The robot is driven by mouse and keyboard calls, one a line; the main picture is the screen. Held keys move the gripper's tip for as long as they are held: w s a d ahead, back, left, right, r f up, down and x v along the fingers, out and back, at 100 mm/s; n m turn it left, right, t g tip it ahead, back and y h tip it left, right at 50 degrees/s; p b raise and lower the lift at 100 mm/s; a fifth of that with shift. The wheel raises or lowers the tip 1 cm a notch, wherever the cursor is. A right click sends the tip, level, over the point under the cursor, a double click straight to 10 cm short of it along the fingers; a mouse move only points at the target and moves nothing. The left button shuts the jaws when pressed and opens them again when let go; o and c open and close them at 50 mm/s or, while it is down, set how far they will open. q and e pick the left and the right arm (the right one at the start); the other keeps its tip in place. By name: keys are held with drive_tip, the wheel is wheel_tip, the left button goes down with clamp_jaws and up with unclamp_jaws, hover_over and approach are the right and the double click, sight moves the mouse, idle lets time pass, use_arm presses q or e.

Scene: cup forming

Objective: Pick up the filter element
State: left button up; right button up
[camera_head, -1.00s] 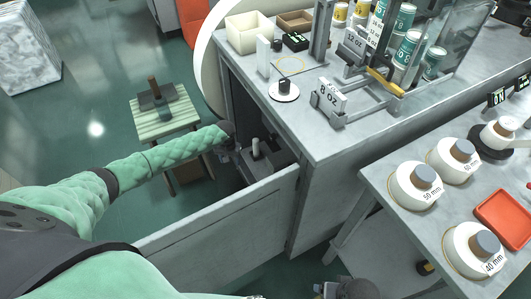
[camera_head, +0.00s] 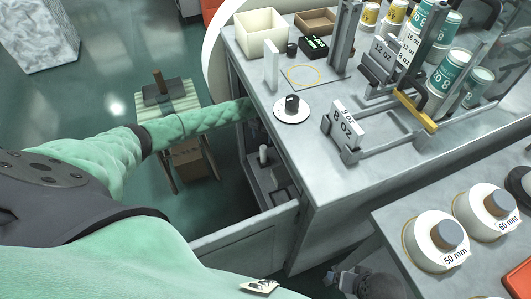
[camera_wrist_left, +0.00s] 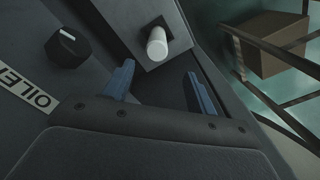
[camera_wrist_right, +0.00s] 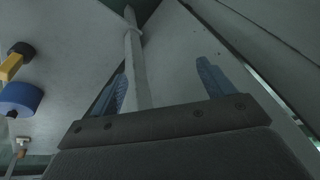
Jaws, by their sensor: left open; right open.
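A white, round-ended cylinder, which looks like the filter element (camera_wrist_left: 157,43), stands on a grey block in the left wrist view.
A dark knob (camera_wrist_left: 68,48) and an OILER label (camera_wrist_left: 30,98) lie left of the cylinder. The cabinet's front panel (camera_head: 246,239) and countertop (camera_head: 315,170) bound the opening. A small slatted table (camera_head: 165,117) stands left.

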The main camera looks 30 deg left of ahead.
sight(263, 147)
use_arm(q)
drive_tip(key=shift+s+f, duration=0.2)
drive_tip(key=shift+f, duration=0.25)
drive_tip(key=f, duration=0.1)
drive_tip(key=f+p, duration=0.1)
drive_tip(key=f, duration=0.1)
drive_tip(key=shift+d+f, duration=0.3)
drive_tip(key=shift+d, duration=0.05)
drive_tip(key=shift+f, duration=0.8)
drive_tip(key=shift+s, duration=0.1)
clamp_jaws()
use_arm(e)
drive_tip(key=shift+s+d+r+g, duration=0.15)
drive_tip(key=shift+s+d+r, duration=0.05)
drive_tip(key=shift+d+r, duration=0.25)
drive_tip(key=shift+s+d+r+g, duration=0.2)
drive_tip(key=shift+d+r, duration=0.1)
drive_tip(key=shift+r, duration=0.15)
use_arm(q)
drive_tip(key=shift+s+r, duration=0.1)
drive_tip(key=shift+r, duration=0.05)
use_arm(e)
drive_tip(key=shift+w+f, duration=0.1)
